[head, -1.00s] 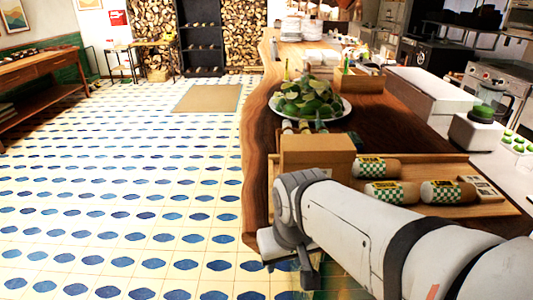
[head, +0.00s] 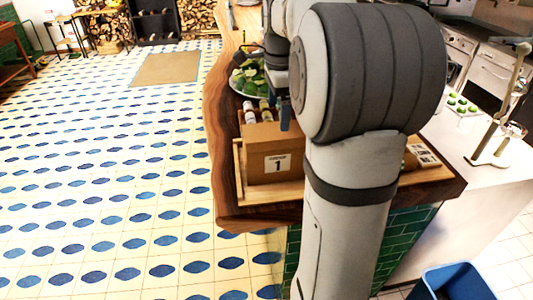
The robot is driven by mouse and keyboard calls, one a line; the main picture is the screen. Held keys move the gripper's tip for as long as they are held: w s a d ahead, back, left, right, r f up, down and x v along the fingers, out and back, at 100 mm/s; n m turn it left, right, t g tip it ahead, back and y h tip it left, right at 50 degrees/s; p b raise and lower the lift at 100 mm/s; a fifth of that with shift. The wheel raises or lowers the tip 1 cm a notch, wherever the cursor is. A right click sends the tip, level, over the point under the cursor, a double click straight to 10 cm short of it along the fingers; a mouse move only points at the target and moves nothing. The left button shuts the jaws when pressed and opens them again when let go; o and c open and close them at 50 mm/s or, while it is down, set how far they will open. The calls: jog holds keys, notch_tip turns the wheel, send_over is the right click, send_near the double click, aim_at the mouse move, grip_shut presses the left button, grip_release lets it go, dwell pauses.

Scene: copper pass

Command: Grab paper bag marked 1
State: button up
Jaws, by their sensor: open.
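The brown paper bag marked 1 (head: 262,141) stands upright near the left end of a wooden tray (head: 238,170) on the counter. Its front label with a black 1 faces me. My gripper (head: 285,117) hangs just above the bag's top, toward its right side, with a dark finger pointing down. It is open and apart from the bag, as far as I can tell. My own arm hides much of the gripper and the right part of the tray.
A plate of green fruit (head: 240,82) stands behind the bag, with small bottles (head: 250,113) between. The wooden counter (head: 226,190) has a wavy left edge. A blue bin (head: 455,284) stands at lower right. The tiled floor on the left is open.

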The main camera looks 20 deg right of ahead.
aim_at(279, 131)
notch_tip(279, 131, down, 8)
jog(key=shift+d+r+p, duration=0.15)
jog(key=shift+r+p, duration=0.05)
jog(key=shift+p, duration=0.55)
jog(key=shift+c, duration=0.2)
jog(key=c, duration=1.3)
